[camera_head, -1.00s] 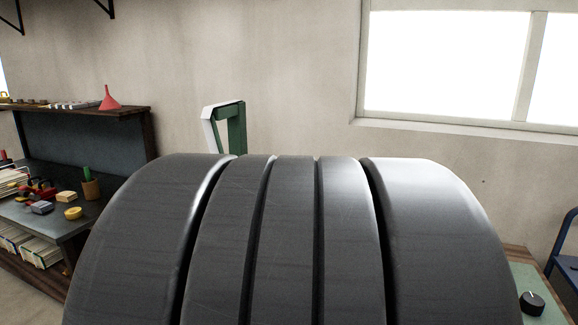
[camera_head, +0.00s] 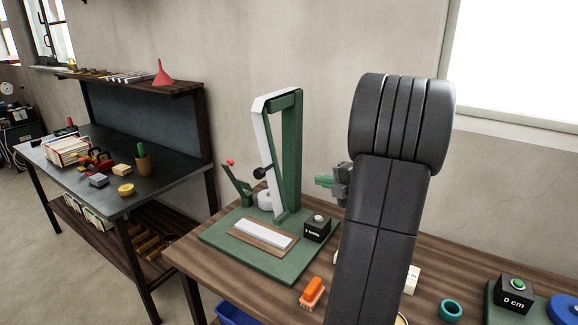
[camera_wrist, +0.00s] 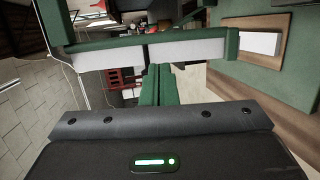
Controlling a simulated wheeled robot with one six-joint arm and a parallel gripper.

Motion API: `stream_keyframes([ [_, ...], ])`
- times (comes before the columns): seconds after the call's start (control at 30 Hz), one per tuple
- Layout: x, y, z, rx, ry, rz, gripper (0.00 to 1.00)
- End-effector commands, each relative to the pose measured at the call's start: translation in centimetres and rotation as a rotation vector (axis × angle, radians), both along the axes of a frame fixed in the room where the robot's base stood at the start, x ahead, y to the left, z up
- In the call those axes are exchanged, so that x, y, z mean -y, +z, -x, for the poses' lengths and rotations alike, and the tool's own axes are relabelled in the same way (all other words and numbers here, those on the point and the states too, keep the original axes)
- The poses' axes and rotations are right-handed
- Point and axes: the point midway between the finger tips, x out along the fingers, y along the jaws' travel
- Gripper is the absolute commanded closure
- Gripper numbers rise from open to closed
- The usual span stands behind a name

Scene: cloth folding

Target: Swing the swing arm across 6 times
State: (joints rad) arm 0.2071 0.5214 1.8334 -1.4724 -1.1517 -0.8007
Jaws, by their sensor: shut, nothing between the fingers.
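A tall green-and-white upright, apparently the swing arm (camera_head: 291,160), stands on a green base plate (camera_head: 225,243) on the wooden bench. A black round knob (camera_head: 261,173) sticks out on its left side. A short green lever with a red tip (camera_head: 232,175) stands left of it. My gripper (camera_head: 322,181) is shut and empty, its green fingers pointing left, just right of the upright. In the wrist view, the upright (camera_wrist: 100,50) crosses the picture ahead of the shut fingers (camera_wrist: 158,72); I cannot tell whether they touch it.
A white block on a brown board (camera_head: 264,236) and a black box with a button (camera_head: 317,228) sit on the base. An orange brush (camera_head: 313,290), a teal ring (camera_head: 450,310) and a "0 cm" box (camera_head: 514,292) lie nearer. A dark workbench (camera_head: 110,170) stands left.

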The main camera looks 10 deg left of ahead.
Motion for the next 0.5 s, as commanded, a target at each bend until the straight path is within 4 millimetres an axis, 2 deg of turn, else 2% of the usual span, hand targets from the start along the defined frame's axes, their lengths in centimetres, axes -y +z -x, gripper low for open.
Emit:
stream_keyframes([
  [0.27, -2.0, -0.3, -0.8, 0.009, 0.035, 0.0, 1.0],
  [0.5, -5.9, -1.3, -3.1, 0.007, 0.033, -0.001, 1.0],
])
